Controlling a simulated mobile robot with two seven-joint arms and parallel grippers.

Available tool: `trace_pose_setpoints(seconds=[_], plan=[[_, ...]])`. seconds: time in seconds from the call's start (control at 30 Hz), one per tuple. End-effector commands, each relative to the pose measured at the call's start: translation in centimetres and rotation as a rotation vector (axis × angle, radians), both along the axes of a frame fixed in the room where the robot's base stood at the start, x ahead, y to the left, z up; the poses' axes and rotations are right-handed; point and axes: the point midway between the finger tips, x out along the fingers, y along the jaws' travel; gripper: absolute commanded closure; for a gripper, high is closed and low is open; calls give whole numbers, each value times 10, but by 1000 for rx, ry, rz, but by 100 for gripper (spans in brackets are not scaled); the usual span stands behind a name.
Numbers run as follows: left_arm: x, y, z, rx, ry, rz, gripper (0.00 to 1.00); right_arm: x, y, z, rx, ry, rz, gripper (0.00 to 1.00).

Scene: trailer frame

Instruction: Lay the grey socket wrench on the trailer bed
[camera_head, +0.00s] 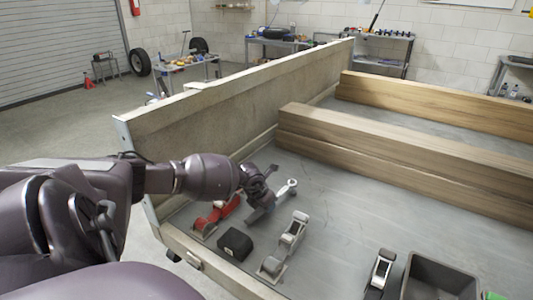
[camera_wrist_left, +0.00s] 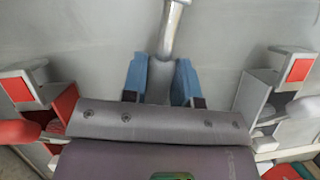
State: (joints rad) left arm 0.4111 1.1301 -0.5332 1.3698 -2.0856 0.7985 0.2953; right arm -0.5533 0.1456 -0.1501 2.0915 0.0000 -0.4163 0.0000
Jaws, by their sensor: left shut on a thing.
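The grey socket wrench (camera_head: 287,188) is in my left gripper (camera_head: 266,202), above or at the grey trailer bed (camera_head: 335,215); I cannot tell whether it touches. Its round head points away from the gripper, to the upper right in the head view. In the left wrist view the shaft of the wrench (camera_wrist_left: 170,32) runs up from between the blue fingertips of my left gripper (camera_wrist_left: 160,82), which are shut on it. My right gripper is not in view.
A red ratchet strap (camera_head: 216,214), a black block (camera_head: 235,244) and a grey ratchet strap (camera_head: 286,245) lie near the gripper. Another strap (camera_head: 380,272) and a grey bin (camera_head: 438,275) are at lower right. Wooden beams (camera_head: 400,148) lie behind. Bed between is clear.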

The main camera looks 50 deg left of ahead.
Motion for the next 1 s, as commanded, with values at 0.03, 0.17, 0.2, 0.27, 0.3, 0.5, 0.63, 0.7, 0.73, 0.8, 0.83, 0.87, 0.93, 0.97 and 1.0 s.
trace_pose_setpoints(seconds=[0.03,0.17,0.2,0.27,0.3,0.5,0.63,0.7,0.73,0.8,0.83,0.87,0.93,0.97,1.0], plan=[[1,0,0,0,-2,0,100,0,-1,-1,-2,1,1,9],[1,0,-2,0,-2,0,100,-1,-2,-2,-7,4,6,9],[1,0,-3,0,-2,0,100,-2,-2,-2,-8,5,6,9],[1,0,-4,0,-2,0,100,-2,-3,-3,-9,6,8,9],[1,0,-4,0,-3,0,100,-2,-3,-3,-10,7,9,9],[1,0,-7,0,-3,0,100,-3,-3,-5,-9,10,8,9],[1,0,-7,0,-3,0,59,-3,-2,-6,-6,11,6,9],[1,0,-7,0,-3,0,48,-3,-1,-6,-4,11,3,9],[1,0,-8,0,-2,0,44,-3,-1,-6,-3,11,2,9],[1,0,-8,0,-2,0,33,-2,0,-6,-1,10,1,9],[0,0,-8,0,-2,0,28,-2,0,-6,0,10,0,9],[0,0,-8,0,-1,0,24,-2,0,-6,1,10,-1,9],[0,0,-8,0,-1,0,13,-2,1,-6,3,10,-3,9],[0,0,-8,0,-1,0,8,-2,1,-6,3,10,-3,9],[0,0,-8,0,-1,0,4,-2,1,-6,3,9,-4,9]])
